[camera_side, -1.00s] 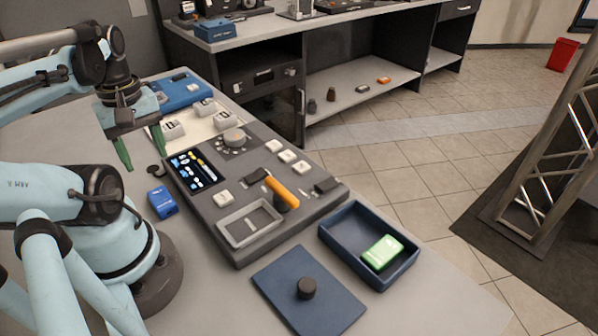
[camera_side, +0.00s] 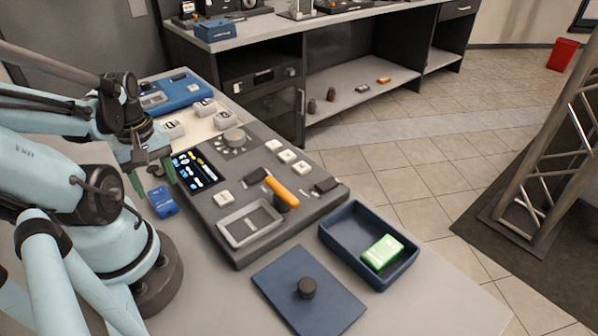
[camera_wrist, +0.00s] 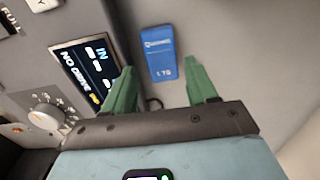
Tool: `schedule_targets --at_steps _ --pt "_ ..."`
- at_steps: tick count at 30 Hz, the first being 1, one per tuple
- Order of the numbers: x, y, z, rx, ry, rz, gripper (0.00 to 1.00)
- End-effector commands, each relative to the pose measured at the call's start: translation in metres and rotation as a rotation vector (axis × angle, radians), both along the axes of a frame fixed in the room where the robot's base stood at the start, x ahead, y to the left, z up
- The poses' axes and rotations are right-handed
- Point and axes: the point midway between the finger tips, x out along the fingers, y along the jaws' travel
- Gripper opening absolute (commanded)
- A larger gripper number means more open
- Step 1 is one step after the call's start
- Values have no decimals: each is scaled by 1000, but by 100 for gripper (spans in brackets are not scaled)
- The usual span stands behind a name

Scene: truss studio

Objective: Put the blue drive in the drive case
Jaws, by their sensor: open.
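The blue drive (camera_side: 163,201) lies flat on the table, left of the grey control console; it also shows in the wrist view (camera_wrist: 159,53), just beyond and between the fingertips. My gripper (camera_side: 153,184) is open and empty with its green fingers close to the drive; in the wrist view the fingers (camera_wrist: 160,80) are apart with nothing between them. The drive case is a dark blue open box (camera_side: 334,238) at the front right, with a green drive (camera_side: 383,252) lying in its near right part. Its likely lid (camera_side: 285,277), a flat blue plate with a dark knob, lies beside it.
The grey console (camera_side: 240,182), with a screen (camera_side: 198,171), an orange-handled lever (camera_side: 282,191) and a shallow tray (camera_side: 249,223), stands between the blue drive and the case. A blue device (camera_side: 185,93) sits behind.

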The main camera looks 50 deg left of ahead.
Motion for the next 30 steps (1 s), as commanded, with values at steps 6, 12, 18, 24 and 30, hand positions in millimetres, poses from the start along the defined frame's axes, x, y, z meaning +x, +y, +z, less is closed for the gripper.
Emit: schedule_targets --at_steps 6,12,18,24,30 --pt "-1 1 -14 0 0 0 57" --pt "-1 2 -26 0 0 0 57" --pt "-1 2 -36 0 0 0 57" --pt "-1 1 -40 0 0 0 57" --pt "-1 1 -40 0 0 0 57"
